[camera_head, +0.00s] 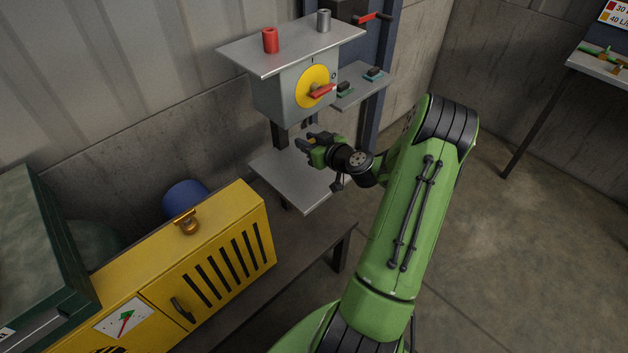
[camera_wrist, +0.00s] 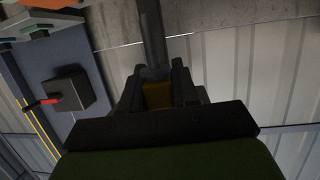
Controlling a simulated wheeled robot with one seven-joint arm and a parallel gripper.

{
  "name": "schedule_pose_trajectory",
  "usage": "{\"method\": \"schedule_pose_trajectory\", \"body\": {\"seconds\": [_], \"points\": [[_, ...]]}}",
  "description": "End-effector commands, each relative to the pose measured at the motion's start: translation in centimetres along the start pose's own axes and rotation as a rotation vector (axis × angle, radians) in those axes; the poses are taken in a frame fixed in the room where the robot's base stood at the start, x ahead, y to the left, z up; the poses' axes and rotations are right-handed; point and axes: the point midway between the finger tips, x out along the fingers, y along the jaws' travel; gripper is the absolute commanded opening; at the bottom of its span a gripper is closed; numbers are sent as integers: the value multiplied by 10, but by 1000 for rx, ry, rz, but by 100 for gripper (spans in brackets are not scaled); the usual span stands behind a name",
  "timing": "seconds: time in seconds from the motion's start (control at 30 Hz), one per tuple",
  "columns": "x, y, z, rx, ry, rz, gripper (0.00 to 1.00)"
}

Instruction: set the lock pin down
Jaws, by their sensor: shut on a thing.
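My gripper (camera_head: 310,143) is in front of the grey switch box's lower part, above a low grey shelf (camera_head: 300,192). In the wrist view my gripper (camera_wrist: 158,76) is shut on a small brownish-yellow thing, which I take to be the lock pin (camera_wrist: 158,95). The fingers hide most of it. A dark upright rod (camera_wrist: 150,35) runs up from between the fingertips; I cannot tell whether it belongs to the pin or stands behind it. The pin is not clear in the head view. The gripper appears apart from the low shelf.
The switch box (camera_head: 280,92) carries a yellow disc (camera_head: 311,86) with a red handle. Its top plate (camera_head: 295,45) bears a red cylinder (camera_head: 270,40) and a grey cylinder (camera_head: 323,20). A side shelf (camera_head: 358,92) holds small parts. A yellow cabinet (camera_head: 215,265) stands at the lower left.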

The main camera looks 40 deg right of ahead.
Motion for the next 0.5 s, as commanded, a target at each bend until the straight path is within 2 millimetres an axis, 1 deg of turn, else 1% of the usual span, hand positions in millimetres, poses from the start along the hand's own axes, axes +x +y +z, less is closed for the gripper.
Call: {"method": "schedule_pose_trajectory", "body": {"seconds": [0.03,0.1,0.2,0.27,0.33,0.5], "points": [[1,21,6,5,5,72,0],[-5,47,-1,33,7,161,0],[-14,71,-12,64,5,244,0],[-17,78,-15,77,2,270,0],[-17,83,-10,88,-1,284,0],[-6,83,29,96,-3,285,0]]}}
